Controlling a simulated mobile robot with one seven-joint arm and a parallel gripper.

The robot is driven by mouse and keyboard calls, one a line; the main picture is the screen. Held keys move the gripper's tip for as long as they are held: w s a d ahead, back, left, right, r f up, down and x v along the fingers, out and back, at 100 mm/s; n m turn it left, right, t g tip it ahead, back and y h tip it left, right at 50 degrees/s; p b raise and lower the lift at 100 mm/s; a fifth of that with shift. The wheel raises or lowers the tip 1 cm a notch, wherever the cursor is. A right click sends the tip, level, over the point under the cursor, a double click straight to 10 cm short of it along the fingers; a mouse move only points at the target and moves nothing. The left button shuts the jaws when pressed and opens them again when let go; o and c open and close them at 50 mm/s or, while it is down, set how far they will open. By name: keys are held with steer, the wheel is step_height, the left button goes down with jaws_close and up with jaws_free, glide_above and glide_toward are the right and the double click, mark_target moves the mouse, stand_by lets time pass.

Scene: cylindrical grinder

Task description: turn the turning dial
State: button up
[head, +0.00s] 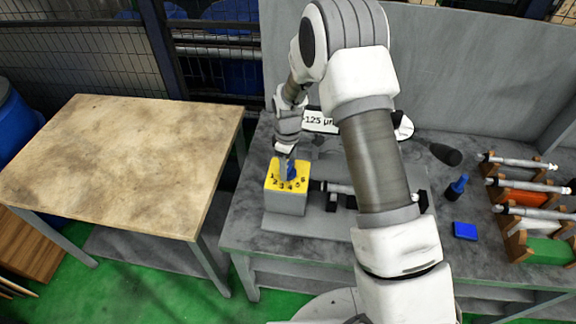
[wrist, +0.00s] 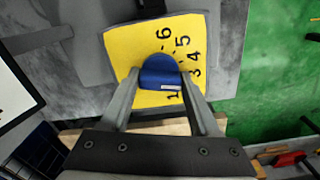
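The turning dial (wrist: 160,78) is a blue knob with a raised bar and a small white mark on its lower right. It sits on a yellow face (wrist: 197,38) with black numbers; 1, 3, 4, 5 and 6 show in the wrist view. In the head view the yellow face tops a grey box (head: 286,203) at the left end of the grey table. My gripper (wrist: 160,80) has one finger on each side of the bar, with no clear gap, and appears shut on it. In the head view my gripper (head: 287,165) reaches down onto the dial, partly hiding it.
A white display (head: 319,121) reading about -125 µm stands behind the box. A shaft (head: 337,188) extends right of the box. A blue bottle (head: 457,187), a blue block (head: 465,230) and racks with rods lie farther right. A wooden-topped table (head: 110,165) stands left, across a gap.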

steer(key=c, duration=0.7)
steer(key=shift+m+b, duration=0.3)
steer(key=shift+b, duration=0.1)
steer(key=shift+f+m+b, duration=0.1)
steer(key=shift+m+b, duration=0.75)
steer(key=shift+m, duration=0.05)
steer(key=shift+m+b, duration=1.05)
steer(key=shift+m, duration=0.65)
steer(key=o, duration=1.3)
